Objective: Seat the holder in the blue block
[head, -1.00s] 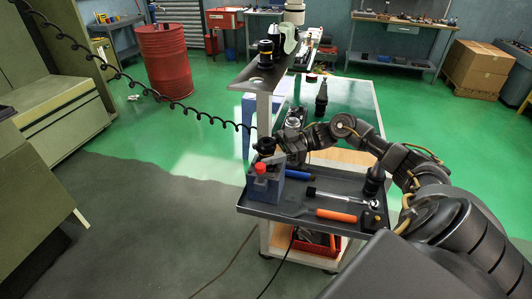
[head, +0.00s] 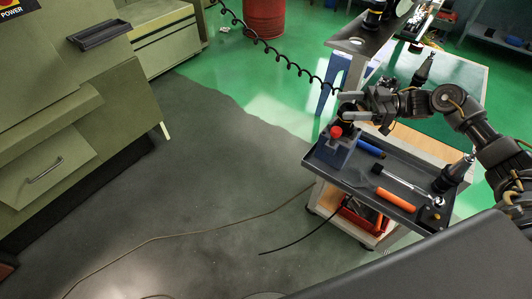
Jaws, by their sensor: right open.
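The blue block (head: 334,153) stands at the left end of the cart's dark tray, with a red knob (head: 336,132) on its near top side. A black holder (head: 346,112) shows upright at the block's far top side, partly hidden by the fingers and knob. I cannot tell how deep it sits. My right gripper (head: 351,106) is open, with its pale fingers around or close beside the holder's top. Whether they touch it is unclear. My left gripper is out of view.
The tray (head: 350,180) also holds a blue-handled tool (head: 371,148), a ratchet (head: 405,184), an orange-handled tool (head: 395,200) and another black holder (head: 450,175). A further holder (head: 423,70) stands on the green top behind. A shelf (head: 365,40) overhangs at the back.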

